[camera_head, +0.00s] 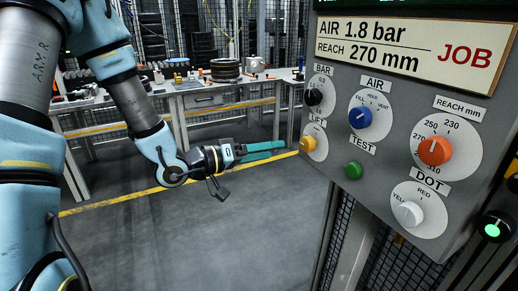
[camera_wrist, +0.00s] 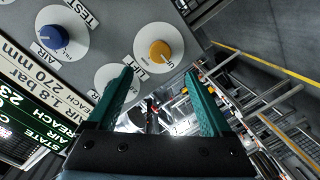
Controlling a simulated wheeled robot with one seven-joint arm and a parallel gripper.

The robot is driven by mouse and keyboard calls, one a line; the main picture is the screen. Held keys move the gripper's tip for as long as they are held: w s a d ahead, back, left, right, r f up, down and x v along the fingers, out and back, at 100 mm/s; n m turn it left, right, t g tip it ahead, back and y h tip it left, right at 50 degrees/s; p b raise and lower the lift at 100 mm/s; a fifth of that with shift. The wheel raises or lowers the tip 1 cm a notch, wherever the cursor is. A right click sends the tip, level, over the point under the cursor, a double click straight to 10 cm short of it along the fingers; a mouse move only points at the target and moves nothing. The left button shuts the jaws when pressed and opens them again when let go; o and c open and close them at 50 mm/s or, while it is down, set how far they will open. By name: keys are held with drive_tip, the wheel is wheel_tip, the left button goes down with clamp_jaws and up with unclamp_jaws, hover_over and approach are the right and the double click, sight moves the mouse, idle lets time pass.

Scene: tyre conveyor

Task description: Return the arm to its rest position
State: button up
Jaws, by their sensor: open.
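My gripper (camera_head: 264,151) is in the middle of the head view, at the end of my blue and grey arm. It points right, toward the control panel (camera_head: 400,95), and is apart from the panel in that view. In the wrist view the two green fingers (camera_wrist: 164,100) stand wide apart with nothing held between them. The yellow LIFT knob (camera_wrist: 160,51) shows beyond the fingers on the panel, and the blue AIR knob (camera_wrist: 53,38) is at upper left.
The panel at right carries the orange REACH knob (camera_head: 435,151), a white DOT knob (camera_head: 408,213) and a green TEST button (camera_head: 353,170). A workbench (camera_head: 205,86) with stacked tyres (camera_head: 225,69) stands behind. The grey floor (camera_head: 190,235) below my gripper is clear.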

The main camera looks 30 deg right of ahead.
drive_tip(key=w+a+f+n+t+y, duration=0.1)
drive_tip(key=w+a+f+t+y, duration=0.2)
drive_tip(key=w+a+y, duration=0.35)
drive_tip(key=w+a+f+n+t+y, duration=0.2)
drive_tip(key=w+a+f+t+y, duration=0.15)
drive_tip(key=w+a, duration=0.55)
drive_tip(key=s+a+r+n+y, duration=0.25)
drive_tip(key=a+y, duration=0.25)
drive_tip(key=a, duration=0.9)
drive_tip(key=s+a+r+n+g+y, duration=0.1)
drive_tip(key=s+a+g, duration=0.3)
drive_tip(key=s+a, duration=0.4)
drive_tip(key=shift+s+a+r+n+y, duration=0.3)
drive_tip(key=shift+s+n+y, duration=0.1)
drive_tip(key=shift+s+n, duration=0.5)
